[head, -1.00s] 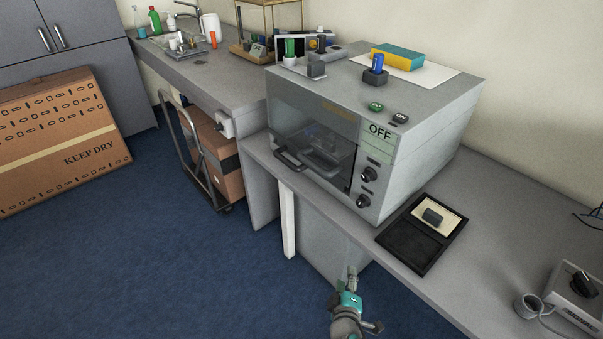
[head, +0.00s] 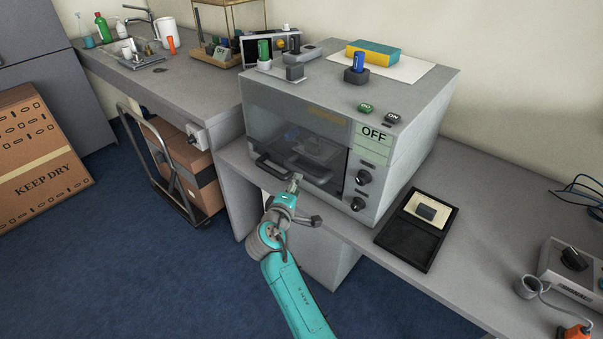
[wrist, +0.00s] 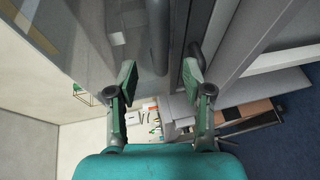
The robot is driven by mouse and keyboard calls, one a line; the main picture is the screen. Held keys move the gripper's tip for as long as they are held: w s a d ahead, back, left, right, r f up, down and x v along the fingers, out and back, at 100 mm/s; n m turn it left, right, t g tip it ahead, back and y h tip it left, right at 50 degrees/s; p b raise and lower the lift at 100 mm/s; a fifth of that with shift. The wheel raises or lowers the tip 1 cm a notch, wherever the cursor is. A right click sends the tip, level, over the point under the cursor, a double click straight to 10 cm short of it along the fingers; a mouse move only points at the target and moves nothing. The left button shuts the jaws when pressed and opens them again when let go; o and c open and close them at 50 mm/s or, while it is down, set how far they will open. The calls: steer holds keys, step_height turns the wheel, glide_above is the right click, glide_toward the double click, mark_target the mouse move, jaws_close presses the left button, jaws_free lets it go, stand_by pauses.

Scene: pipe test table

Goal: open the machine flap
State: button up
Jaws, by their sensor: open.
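The machine (head: 420,130) is a grey box on the bench, with an "OFF" label at its front right. Its flap (head: 300,130) is a dark see-through front panel and looks closed. A dark bar handle (head: 268,170) runs along the flap's lower edge. My gripper (head: 296,180) is in front of the handle's right end. In the wrist view my gripper (wrist: 160,75) is open, and the handle (wrist: 157,40) shows ahead between its two fingers. The glassy flap (wrist: 95,35) fills the upper left there. I cannot tell whether the fingers touch the handle.
Two dark knobs (head: 361,190) sit right of the flap. A black tray (head: 405,242) lies on the bench right of the machine. A sponge (head: 373,53) and a blue-handled item (head: 358,66) are on top. A hand cart (head: 165,165) stands left; blue floor is clear in front.

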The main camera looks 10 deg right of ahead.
mark_target(303, 174)
steer(key=x, duration=0.8)
steer(key=shift+w+d+f, duration=0.1)
steer(key=shift+d, duration=0.05)
steer(key=shift+c, duration=0.3)
jaws_close()
